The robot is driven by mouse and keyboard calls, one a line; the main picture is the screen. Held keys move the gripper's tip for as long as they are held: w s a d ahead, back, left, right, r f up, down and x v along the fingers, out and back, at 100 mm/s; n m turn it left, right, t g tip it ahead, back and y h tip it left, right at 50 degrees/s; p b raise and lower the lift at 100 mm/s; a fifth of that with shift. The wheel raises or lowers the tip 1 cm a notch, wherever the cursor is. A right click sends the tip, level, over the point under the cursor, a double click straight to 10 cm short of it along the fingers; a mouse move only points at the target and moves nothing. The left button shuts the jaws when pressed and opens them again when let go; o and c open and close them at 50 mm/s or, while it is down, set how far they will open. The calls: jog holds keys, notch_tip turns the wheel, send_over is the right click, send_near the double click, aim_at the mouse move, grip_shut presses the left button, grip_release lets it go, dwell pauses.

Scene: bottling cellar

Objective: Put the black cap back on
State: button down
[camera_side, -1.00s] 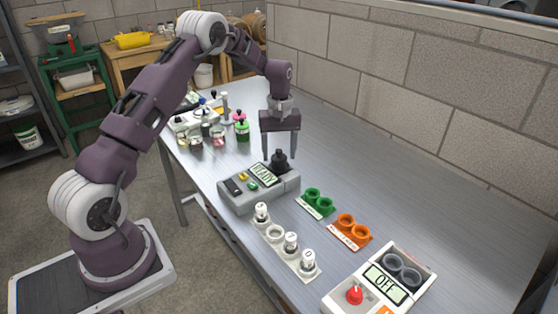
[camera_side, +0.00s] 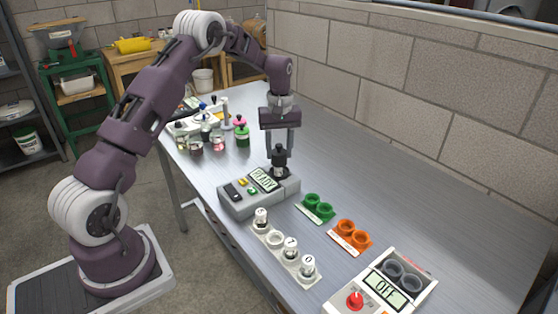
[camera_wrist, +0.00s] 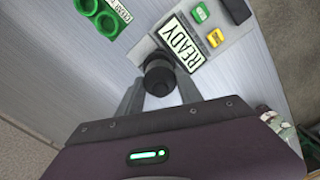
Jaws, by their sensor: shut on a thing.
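The black cap (camera_side: 279,158) stands upright at the back right end of the grey meter (camera_side: 243,200), whose display reads READY. My gripper (camera_side: 280,152) is above that end of the meter, pointing down, with its fingers shut on the cap. In the wrist view the cap (camera_wrist: 158,76) shows as a dark round top between the two fingertips (camera_wrist: 158,92), beside the READY display. The fingers and cap hide what is beneath it, so I cannot tell whether it rests on the meter.
A white rack (camera_side: 268,241) holds several white-topped vials and one empty place. Green cups (camera_side: 318,205), orange cups (camera_side: 351,235) and a device reading OFF (camera_side: 385,284) stand to the right. Bottles (camera_side: 242,135) crowd the back left. The table's right side along the wall is bare.

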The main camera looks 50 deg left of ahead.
aim_at(280, 151)
notch_tip(280, 151, up, 6)
jog(key=shift+f, duration=2.65)
jog(key=shift+f, duration=0.3)
jog(key=shift+f, duration=0.9)
jog(key=shift+f, duration=0.1)
jog(key=shift+f, duration=0.5)
jog(key=shift+f, duration=0.3)
